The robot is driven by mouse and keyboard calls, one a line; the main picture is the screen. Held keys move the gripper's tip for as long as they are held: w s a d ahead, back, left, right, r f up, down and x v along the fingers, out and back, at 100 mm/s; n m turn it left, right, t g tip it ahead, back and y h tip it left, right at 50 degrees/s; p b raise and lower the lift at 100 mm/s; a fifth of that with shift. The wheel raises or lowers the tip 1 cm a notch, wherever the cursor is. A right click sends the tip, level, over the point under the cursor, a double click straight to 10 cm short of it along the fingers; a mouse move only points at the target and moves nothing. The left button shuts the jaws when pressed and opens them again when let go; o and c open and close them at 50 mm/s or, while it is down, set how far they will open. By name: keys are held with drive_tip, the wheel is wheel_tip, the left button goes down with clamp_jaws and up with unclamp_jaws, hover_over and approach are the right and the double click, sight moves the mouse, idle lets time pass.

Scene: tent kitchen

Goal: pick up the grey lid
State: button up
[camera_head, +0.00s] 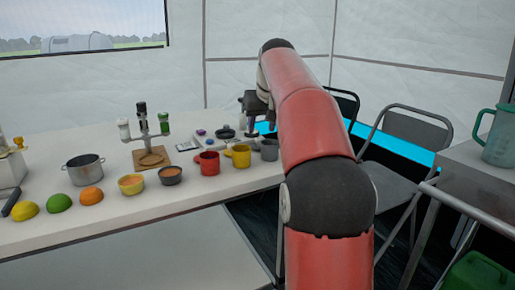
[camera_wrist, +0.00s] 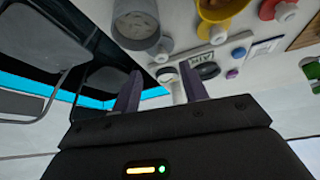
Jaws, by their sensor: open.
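My gripper (camera_wrist: 162,80) is open, with a dark purple finger on each side in the wrist view. A small pale grey round piece (camera_wrist: 167,75), which looks like the grey lid, shows between the fingertips; I cannot tell its height relative to them. Beside it are a dark lid (camera_wrist: 208,71) and small purple pieces (camera_wrist: 232,74). In the head view my gripper (camera_head: 258,118) hangs over the right end of the counter. The dark lid (camera_head: 225,133) lies left of it. The grey lid is hard to make out there, close to my gripper.
A grey cup (camera_head: 269,150), a yellow mug (camera_head: 239,155) and a red mug (camera_head: 207,163) stand in front of the lids. Bowls, fruit, a pot (camera_head: 84,170) and a shaker stand (camera_head: 150,155) are further left. Folding chairs (camera_head: 408,130) stand beyond the counter's right edge.

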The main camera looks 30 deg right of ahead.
sight(259, 139)
drive_tip(key=b+x, duration=0.1)
drive_tip(key=x, duration=0.4)
drive_tip(key=shift+a, duration=0.1)
clamp_jaws()
